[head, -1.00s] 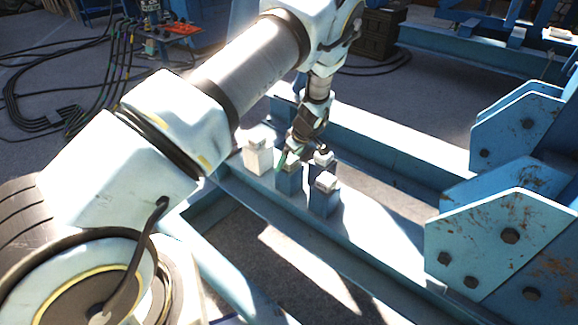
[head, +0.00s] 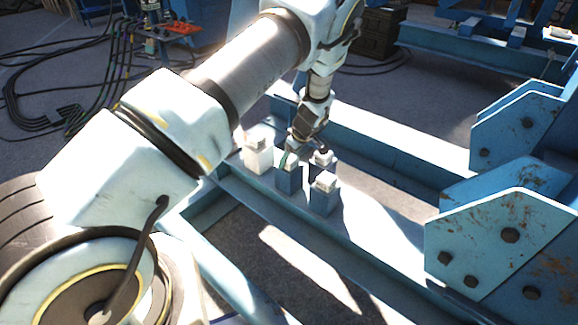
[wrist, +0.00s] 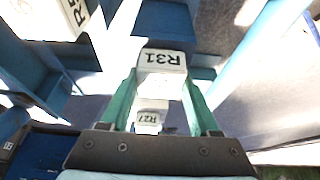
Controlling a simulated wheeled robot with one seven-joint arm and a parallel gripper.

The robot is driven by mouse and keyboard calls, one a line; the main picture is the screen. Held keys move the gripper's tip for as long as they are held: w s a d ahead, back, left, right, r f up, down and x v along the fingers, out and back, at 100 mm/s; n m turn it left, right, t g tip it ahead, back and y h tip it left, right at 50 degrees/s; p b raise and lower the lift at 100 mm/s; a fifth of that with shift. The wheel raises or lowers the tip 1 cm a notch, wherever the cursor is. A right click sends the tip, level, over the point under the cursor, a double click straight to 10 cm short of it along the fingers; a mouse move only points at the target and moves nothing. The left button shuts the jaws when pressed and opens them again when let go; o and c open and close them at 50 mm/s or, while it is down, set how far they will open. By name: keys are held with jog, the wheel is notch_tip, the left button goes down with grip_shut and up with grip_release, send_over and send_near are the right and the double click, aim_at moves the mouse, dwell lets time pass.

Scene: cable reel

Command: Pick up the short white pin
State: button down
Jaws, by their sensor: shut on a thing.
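In the wrist view, a white block-shaped pin marked R31 (wrist: 163,60) sits between the tips of my green fingers. My gripper (wrist: 161,75) is shut on it. In the head view, my gripper (head: 290,158) is low over the left blue block (head: 288,182), at its white top. I cannot tell whether the pin is clear of the block. Another white piece marked R27 (wrist: 149,118) shows between the fingers, nearer the palm in the picture. A larger white piece (wrist: 48,14) is at the upper left.
Close by stand a white block (head: 258,158) on the left and a blue block with a white top (head: 323,198) in front on the right. Another white-topped piece (head: 322,160) stands just right of my gripper. They stand on a blue steel beam (head: 375,235). Rusty bracket plates (head: 505,245) rise at right.

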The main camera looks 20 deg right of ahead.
dwell(0.4)
notch_tip(320, 180, up, 10)
jog(key=shift+f+b, duration=0.2)
jog(key=shift+b, duration=0.5)
jog(key=shift+r, duration=0.25)
jog(key=shift+r, duration=0.1)
jog(key=shift+r+p, duration=0.4)
jog(key=shift+r, duration=0.25)
